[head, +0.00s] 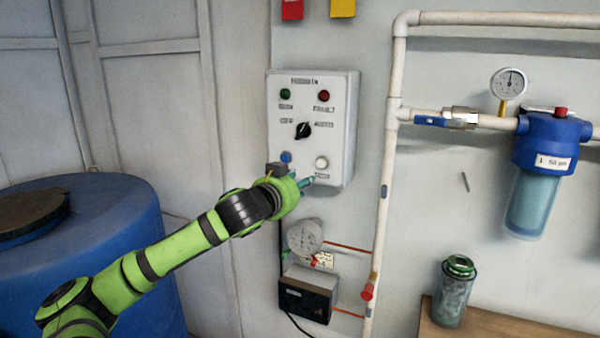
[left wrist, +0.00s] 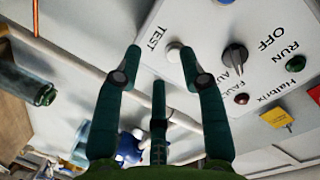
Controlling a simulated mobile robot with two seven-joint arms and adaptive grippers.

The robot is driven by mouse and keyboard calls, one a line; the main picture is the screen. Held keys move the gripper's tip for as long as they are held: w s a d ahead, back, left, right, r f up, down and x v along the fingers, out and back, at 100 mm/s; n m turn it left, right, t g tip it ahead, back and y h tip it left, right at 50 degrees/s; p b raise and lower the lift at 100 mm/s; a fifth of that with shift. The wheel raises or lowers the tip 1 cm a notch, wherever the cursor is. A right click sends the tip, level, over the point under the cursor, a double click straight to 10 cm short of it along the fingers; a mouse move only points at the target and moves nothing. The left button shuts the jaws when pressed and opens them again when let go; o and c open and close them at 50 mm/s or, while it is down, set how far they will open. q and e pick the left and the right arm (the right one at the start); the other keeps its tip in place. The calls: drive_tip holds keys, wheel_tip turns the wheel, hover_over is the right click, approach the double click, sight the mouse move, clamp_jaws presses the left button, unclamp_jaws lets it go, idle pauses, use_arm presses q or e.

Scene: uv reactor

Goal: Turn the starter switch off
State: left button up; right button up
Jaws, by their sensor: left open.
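The starter switch (head: 303,130) is a black rotary knob in the middle of a pale control box (head: 341,100), between the labels OFF on the left and AUTO on the right. Its handle appears tilted toward AUTO; its exact setting is hard to read. In the left wrist view the knob (left wrist: 235,57) lies right of the fingers, with a white button (left wrist: 174,52) nearer, close to the right fingertip. My left gripper (head: 307,181) is in front of the box's lower edge, below the knob. Its fingers (left wrist: 161,52) are spread and empty. My right gripper is out of view.
The box also bears a green lamp (head: 285,94), a red lamp (head: 323,96) and a blue button (head: 286,157). A vertical pipe (head: 386,180) runs to its right.

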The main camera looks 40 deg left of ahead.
use_arm(q)
drive_tip(key=t, duration=0.2)
approach(303, 130)
drive_tip(key=w, duration=0.1)
drive_tip(key=shift+y, duration=0.4)
drive_tip(key=p+x, duration=0.5)
drive_tip(key=x, duration=0.1)
drive_tip(key=shift+w+r+p, duration=0.1)
drive_tip(key=shift+r+p, duration=0.1)
drive_tip(key=shift+p, duration=0.1)
drive_tip(key=shift+w+a+f, duration=0.15)
drive_tip(key=shift+w+f, duration=0.1)
drive_tip(key=shift+w, duration=0.3)
clamp_jaws()
